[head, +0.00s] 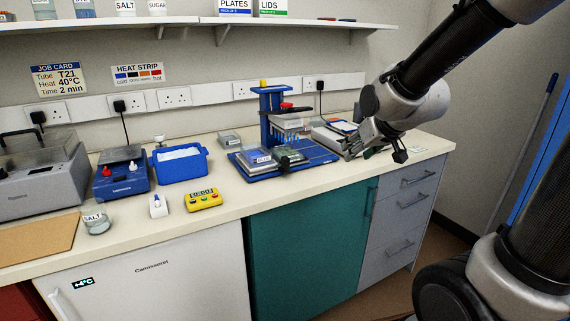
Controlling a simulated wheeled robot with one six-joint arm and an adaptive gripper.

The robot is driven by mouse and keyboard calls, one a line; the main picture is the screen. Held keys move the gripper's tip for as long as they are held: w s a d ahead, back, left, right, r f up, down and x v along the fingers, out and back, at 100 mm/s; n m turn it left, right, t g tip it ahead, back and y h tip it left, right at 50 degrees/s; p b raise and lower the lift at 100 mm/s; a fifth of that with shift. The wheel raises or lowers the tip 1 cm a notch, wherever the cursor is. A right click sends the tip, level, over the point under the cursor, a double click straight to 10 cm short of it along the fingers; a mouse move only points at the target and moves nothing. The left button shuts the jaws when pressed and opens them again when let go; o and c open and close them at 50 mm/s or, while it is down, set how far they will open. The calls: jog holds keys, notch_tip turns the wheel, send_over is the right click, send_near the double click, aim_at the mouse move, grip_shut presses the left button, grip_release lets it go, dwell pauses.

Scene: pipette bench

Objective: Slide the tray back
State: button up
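A blue pipetting stand (271,104) stands at the back of the bench, with a row of blue tips under its grey head. At its foot is a blue base with a tray (291,159) that carries plates. A box with a blue label (258,158) sits at the left, and a dark knob or handle (284,163) shows at the front. How far the tray is slid out is hard to tell. My gripper (377,154) is to the right of the stand, above the bench, apart from the tray. Its fingers look spread and empty.
A grey device (333,137) stands behind my gripper. The bench front before the tray is clear. A shelf (200,22) runs above.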

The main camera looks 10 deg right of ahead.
aim_at(287, 164)
jog(key=w+a+f+t+y, duration=0.1)
jog(key=w+a+f, duration=0.2)
jog(key=w, duration=0.1)
jog(key=w+a+f+n+t+y, duration=0.1)
jog(key=w+a+f+t, duration=0.1)
jog(key=w+a+f, duration=0.1)
jog(key=w+a+f+t, duration=0.2)
jog(key=w+a+f, duration=0.1)
jog(key=w, duration=0.3)
jog(key=shift+a+f+n+y, duration=0.2)
jog(key=shift+a+n+y, duration=0.2)
jog(key=shift+a, duration=0.15)
jog(key=shift+a+f+t+y, duration=0.5)
jog(key=shift+a+f+t, duration=0.5)
jog(key=shift+a+f, duration=0.15)
jog(key=shift+s+a+f+n+t+y, duration=0.25)
jog(key=shift+a+n+t+y, duration=0.05)
jog(key=shift+a+t, duration=0.1)
jog(key=x, duration=0.7)
jog(key=shift+w+a+r, duration=0.1)
jog(key=shift+w, duration=0.25)
grip_shut()
